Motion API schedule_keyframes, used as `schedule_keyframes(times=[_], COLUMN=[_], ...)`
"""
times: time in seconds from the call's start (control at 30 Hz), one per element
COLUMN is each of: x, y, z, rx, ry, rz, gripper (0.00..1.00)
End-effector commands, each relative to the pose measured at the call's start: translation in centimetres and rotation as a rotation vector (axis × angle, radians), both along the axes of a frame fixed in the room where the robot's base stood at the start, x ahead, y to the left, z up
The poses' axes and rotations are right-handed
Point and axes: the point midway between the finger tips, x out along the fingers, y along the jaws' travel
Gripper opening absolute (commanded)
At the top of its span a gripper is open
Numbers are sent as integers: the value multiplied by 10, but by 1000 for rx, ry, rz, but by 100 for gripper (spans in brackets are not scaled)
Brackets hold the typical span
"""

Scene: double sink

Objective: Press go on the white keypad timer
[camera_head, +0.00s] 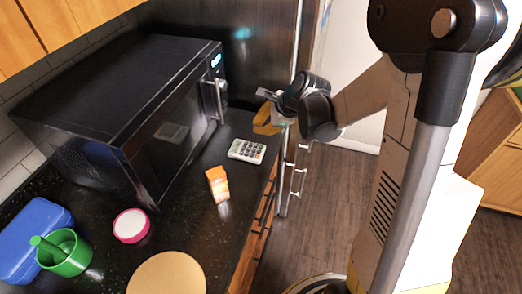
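The white keypad timer (246,150) lies on the dark countertop, in front of the microwave's handle side and near the counter's front edge. Its keys face up, with dark and coloured buttons; the single labels are too small to read. My gripper (265,118) is above and slightly to the right of the timer in the picture, apart from it, near the counter's edge. Yellow-orange parts show at its end. I cannot tell whether its fingers are open or shut.
A black microwave (130,110) stands behind the timer. An orange-and-white box (217,184), a pink-rimmed round container (131,225), a round tan board (167,274), a green mortar (64,252) and a blue box (35,235) are on the counter. Bare counter surrounds the timer.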

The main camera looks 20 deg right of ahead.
Motion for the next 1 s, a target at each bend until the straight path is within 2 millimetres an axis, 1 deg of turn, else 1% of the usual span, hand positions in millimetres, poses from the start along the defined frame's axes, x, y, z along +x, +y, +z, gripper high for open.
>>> schedule_keyframes(times=[0.03, 0.1, 0.2, 0.33, 0.43, 1.0], x=[0, 0, 0, 0, 0, 0], y=[0, 0, 0, 0, 0, 0], z=[-13, -24, -37, -48, -51, -50], rx=[0, 0, 0, 0, 0, 0], ry=[0, 0, 0, 0, 0, 0], rz=[0, 0, 0, 0, 0, 0], gripper=[0, 0, 0, 0, 0, 0])
